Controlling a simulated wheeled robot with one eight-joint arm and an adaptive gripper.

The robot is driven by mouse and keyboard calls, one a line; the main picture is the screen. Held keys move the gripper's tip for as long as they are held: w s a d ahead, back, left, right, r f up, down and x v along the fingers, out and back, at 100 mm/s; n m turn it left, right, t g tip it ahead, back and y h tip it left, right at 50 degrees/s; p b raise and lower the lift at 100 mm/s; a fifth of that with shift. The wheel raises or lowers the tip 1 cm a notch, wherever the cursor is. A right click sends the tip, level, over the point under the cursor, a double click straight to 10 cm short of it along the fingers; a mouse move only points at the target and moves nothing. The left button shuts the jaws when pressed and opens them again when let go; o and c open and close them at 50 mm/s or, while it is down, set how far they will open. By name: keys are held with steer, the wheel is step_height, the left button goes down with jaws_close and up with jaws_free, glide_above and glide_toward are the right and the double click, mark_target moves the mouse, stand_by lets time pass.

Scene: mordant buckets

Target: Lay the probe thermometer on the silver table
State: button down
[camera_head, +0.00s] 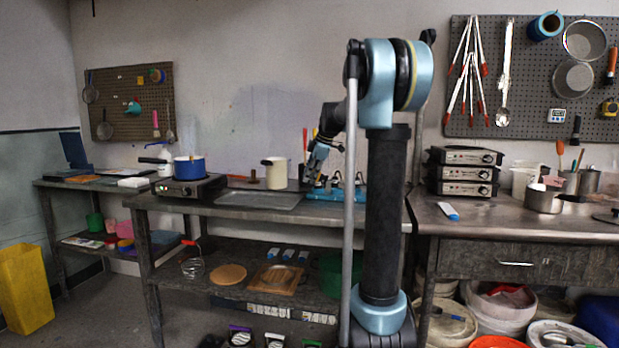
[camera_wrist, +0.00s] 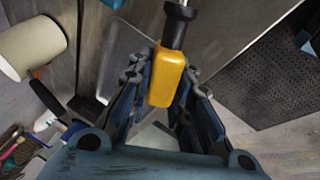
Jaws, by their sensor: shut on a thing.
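My gripper (camera_head: 313,172) is low over the back of the middle table, pointing down. In the wrist view its fingers (camera_wrist: 162,78) are closed around a yellow-bodied tool (camera_wrist: 167,75) with a black collar and a thin metal shaft; it looks like the probe thermometer. The shaft runs out of the picture's top edge, so its tip is hidden. In the head view the held tool cannot be made out clearly. The middle table (camera_head: 225,209) and the right table (camera_head: 480,229) both have grey metallic tops; I cannot tell which is the silver table.
On the middle table stand a hotplate (camera_head: 195,190) with a blue pot (camera_head: 189,168), a grey tray (camera_head: 262,199), a cream mug (camera_head: 275,173) and a blue rack (camera_head: 337,194).

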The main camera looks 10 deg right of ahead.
steer(key=shift+f, duration=4.55)
steer(key=c, duration=1.4)
jaws_free()
steer(key=shift+r, duration=0.1)
steer(key=v, duration=1.1)
steer(key=shift+r, duration=0.3)
steer(key=shift+s+d, duration=0.1)
